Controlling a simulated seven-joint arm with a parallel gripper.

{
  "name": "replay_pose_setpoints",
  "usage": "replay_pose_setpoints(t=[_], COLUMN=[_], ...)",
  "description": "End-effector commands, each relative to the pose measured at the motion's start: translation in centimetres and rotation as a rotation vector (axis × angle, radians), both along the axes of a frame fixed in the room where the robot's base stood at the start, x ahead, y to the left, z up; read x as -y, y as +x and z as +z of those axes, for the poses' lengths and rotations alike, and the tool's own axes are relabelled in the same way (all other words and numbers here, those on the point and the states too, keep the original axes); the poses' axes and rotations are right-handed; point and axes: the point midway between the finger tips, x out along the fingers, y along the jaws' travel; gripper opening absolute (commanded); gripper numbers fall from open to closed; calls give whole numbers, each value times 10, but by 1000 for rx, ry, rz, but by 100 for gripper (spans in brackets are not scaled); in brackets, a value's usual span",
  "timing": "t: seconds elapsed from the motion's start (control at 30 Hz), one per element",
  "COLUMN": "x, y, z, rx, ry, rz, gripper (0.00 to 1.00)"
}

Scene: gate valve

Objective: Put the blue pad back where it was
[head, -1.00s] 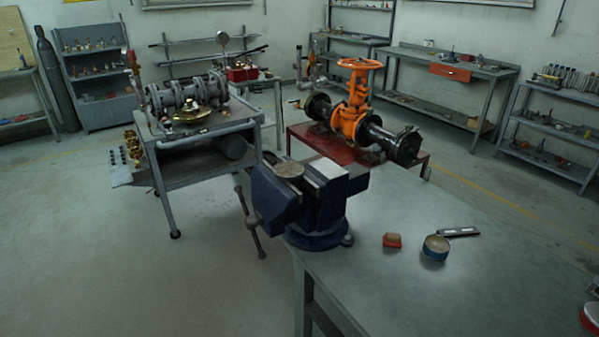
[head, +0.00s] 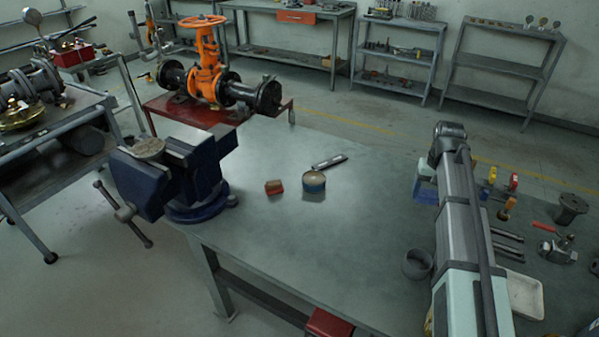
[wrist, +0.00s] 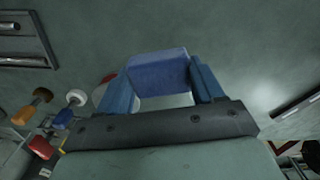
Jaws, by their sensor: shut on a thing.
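The blue pad (wrist: 158,72) shows in the wrist view, held across the space between the two blue fingers of my gripper (wrist: 160,80). The fingers are shut on it, one at each side. In the head view my arm reaches in from the lower right, and blue parts at my gripper (head: 425,185) show left of the arm, over the right part of the workbench (head: 330,240). I cannot clearly separate pad from fingers there. In the wrist view a grey surface lies beyond the pad.
A blue vise (head: 185,170) stands at the bench's left corner. A grey ring (head: 417,263), white tray (head: 524,296) and several tools crowd the right. The bench between is clear.

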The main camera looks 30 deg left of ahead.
Motion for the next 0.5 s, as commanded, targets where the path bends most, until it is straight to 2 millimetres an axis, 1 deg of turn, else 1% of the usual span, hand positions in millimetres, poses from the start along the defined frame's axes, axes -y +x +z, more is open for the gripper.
replay_pose_setpoints(t=[0.03,0.17,0.2,0.27,0.3,0.37,0.4,0.47,0.5], x=[-24,-76,-92,-117,-134,-159,-176,-202,-220], y=[11,22,25,29,30,32,33,34,34], z=[2,6,8,9,11,13,14,16,17], rx=[0,0,0,0,0,0,0,0,0], ry=[0,0,0,0,0,0,0,0,0], rz=[28,90,109,137,156,184,203,231,250], gripper=[43,43,43,43,43,43,43,43,43])
